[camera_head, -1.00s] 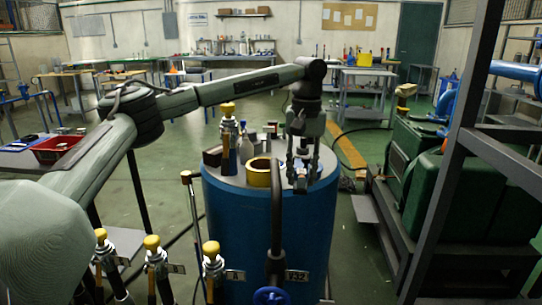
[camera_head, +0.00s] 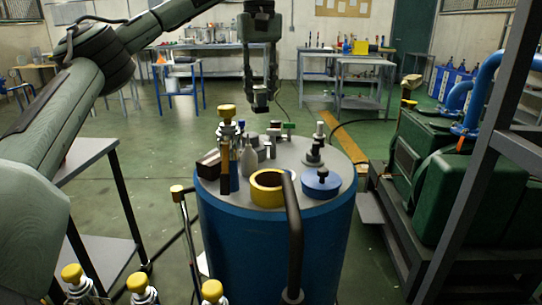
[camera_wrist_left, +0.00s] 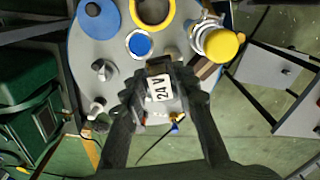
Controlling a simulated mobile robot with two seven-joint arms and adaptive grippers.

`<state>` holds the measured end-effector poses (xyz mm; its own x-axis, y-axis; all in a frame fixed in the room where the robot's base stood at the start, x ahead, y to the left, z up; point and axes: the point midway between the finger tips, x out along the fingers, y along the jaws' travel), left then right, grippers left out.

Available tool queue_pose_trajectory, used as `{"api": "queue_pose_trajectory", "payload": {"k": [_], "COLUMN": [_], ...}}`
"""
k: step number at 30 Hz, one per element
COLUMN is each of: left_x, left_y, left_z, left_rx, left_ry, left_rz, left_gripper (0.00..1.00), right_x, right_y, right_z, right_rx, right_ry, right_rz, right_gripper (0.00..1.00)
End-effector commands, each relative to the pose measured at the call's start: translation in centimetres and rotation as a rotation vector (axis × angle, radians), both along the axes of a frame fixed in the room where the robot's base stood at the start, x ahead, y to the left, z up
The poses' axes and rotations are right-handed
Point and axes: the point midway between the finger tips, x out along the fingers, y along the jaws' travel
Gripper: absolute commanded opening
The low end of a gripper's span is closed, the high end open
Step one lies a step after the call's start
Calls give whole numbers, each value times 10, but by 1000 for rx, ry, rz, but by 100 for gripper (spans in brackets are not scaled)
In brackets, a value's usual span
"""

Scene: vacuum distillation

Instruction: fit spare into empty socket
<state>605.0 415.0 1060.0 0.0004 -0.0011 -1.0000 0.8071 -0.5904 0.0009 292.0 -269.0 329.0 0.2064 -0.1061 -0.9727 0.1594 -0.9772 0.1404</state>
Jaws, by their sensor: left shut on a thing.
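My left gripper (camera_head: 260,88) hangs above and beyond the far edge of the blue drum's grey top (camera_head: 225,183). It is shut on a small dark block (camera_head: 261,101), held clear of the top. In the left wrist view the fingers (camera_wrist_left: 163,92) grip this block's sides, and its white label (camera_wrist_left: 158,88) reads 24 V. Which thing is the empty socket I cannot tell. A small light ring with a blue centre (camera_wrist_left: 139,43) lies on the top beside the yellow ring (camera_wrist_left: 152,10). My right gripper is not in view.
On the drum top stand a yellow ring (camera_head: 267,188), a blue round knobbed piece (camera_head: 321,182), a grey post (camera_head: 315,150), a grey bottle (camera_head: 248,158) and a yellow-capped valve (camera_head: 227,125). A dark bent pipe (camera_head: 293,235) rises in front. Green machinery (camera_head: 430,165) stands right.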

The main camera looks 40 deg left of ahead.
Motion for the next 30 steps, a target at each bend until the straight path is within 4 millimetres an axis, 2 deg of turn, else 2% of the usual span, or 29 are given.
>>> {"api": "queue_pose_trajectory", "payload": {"k": [5,12,18,22,26,30], "left_x": [-1,-1,-1,-1,0,-1], "left_y": [0,0,-1,0,0,0], "left_z": [-24,-79,-120,-137,-145,-163], "left_rx": [-1,-1,-1,0,1,0], "left_ry": [5,6,3,1,-1,3], "left_rz": [-1,-1,-1,0,0,0], "left_gripper": [0,0,0,0,0,0], "right_x": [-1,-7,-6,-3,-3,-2], "right_y": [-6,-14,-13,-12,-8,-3], "right_z": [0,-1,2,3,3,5], "right_rx": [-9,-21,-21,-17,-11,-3], "right_ry": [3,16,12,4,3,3], "right_rz": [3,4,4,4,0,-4], "right_gripper": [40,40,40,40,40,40]}}
